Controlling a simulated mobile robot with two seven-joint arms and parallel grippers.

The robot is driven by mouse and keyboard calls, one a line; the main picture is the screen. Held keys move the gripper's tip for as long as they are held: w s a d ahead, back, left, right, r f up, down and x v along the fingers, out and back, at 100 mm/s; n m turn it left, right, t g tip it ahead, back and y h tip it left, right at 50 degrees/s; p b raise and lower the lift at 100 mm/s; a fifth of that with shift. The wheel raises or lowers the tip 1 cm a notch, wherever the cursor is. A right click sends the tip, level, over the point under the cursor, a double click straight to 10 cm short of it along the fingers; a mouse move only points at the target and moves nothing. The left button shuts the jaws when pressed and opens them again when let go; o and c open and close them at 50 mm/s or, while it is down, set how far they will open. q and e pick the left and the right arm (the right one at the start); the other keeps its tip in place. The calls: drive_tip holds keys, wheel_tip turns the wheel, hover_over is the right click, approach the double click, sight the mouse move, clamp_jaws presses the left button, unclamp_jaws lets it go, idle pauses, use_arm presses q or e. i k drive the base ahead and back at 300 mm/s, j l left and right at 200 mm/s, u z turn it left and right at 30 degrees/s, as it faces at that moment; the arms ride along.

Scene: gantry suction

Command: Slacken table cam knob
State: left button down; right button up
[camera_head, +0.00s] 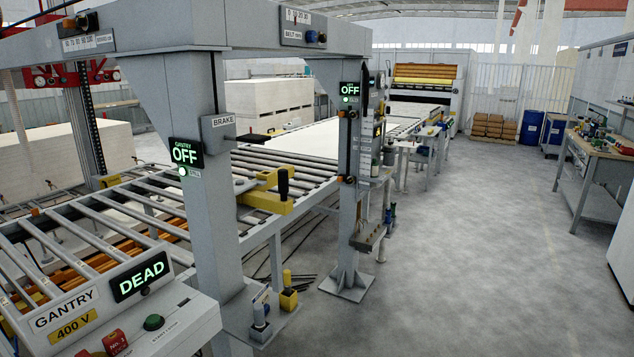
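Neither of my grippers shows in the head view.
The near gantry post (208,230) bears an OFF display (185,153). A gantry control box (110,305) reading DEAD stands at the front left. A far post (349,240) stands on the floor. A workbench (600,155) is at right. The middle floor (470,250) is clear.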

sight(79, 21)
drive_tip(key=u, duration=1.15)
